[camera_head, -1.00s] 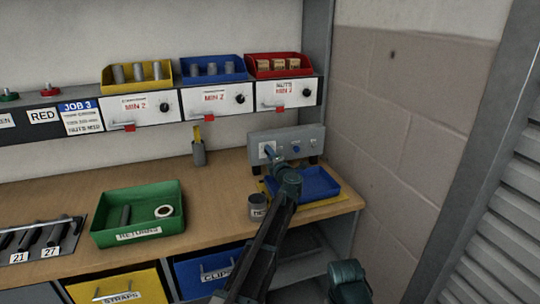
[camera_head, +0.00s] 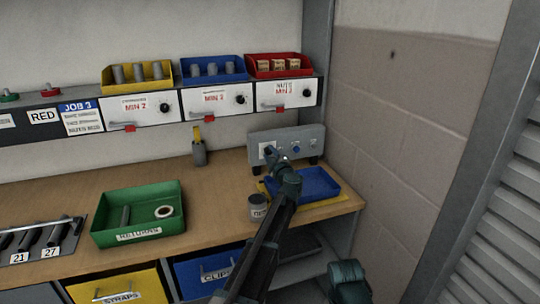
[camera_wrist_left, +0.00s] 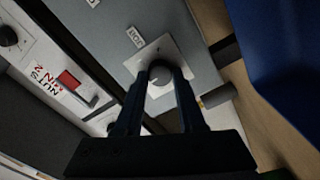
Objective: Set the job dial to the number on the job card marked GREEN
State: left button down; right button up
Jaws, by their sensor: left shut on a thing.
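The dial's setting cannot be read. A job card headed JOB 3 (camera_head: 80,117) hangs on the rail beside a RED label (camera_head: 43,117). A white label cut by the left edge (camera_head: 6,120) is unreadable. The GREEN card's number is not visible.
A green RETURNS bin (camera_head: 110,233) stands mid-bench. A wall (camera_head: 405,150) is close on the right.

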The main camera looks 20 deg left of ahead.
dwell(0.3)
pick_arm(q)
jog(key=shift+d, duration=0.1)
jog(key=c, duration=0.5)
grip_release()
jog(key=v, duration=1.3)
jog(key=shift+s+d, duration=0.25)
jog(key=shift+s, duration=0.05)
